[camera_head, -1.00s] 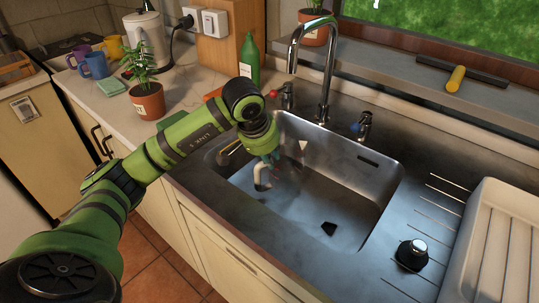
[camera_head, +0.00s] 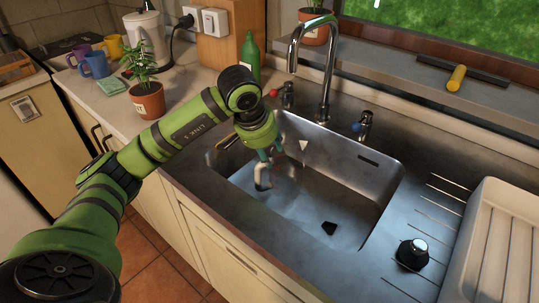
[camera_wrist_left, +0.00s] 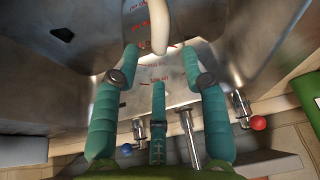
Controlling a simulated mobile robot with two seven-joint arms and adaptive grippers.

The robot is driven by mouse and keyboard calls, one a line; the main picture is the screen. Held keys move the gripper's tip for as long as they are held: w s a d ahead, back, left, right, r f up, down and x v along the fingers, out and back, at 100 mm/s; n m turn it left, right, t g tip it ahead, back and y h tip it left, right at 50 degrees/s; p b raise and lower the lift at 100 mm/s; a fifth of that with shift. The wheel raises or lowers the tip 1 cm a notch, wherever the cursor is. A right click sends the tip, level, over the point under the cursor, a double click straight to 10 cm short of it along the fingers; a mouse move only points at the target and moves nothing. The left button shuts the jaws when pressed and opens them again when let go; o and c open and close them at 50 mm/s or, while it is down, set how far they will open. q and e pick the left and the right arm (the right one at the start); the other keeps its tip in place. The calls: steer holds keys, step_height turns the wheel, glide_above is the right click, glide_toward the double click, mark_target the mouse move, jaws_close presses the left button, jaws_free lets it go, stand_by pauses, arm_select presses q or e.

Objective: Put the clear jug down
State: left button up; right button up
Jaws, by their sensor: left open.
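The clear jug stands in the steel sink and is almost invisible in the head view; its pale handle (camera_head: 263,177) shows just below my left gripper (camera_head: 267,158). In the left wrist view the pale handle (camera_wrist_left: 158,28) is beyond the fingertips, and red measuring marks show on the clear wall. My left gripper (camera_wrist_left: 160,65) is open, its teal fingers spread apart with nothing between them. The handle's end comes close to the fingertips; I cannot tell whether they touch. The jug's base is hard to make out. My right gripper is not in view.
The sink (camera_head: 350,195) has a tall tap (camera_head: 325,70) behind it and a dark piece (camera_head: 329,228) on its floor. A green bottle (camera_head: 250,58) and a potted plant (camera_head: 147,100) stand left. A black stopper (camera_head: 412,253) is on the drainer.

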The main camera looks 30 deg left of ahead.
arm_select(q)
steer(key=v, duration=0.9)
steer(key=shift+s+r, duration=0.15)
steer(key=shift+r, duration=0.2)
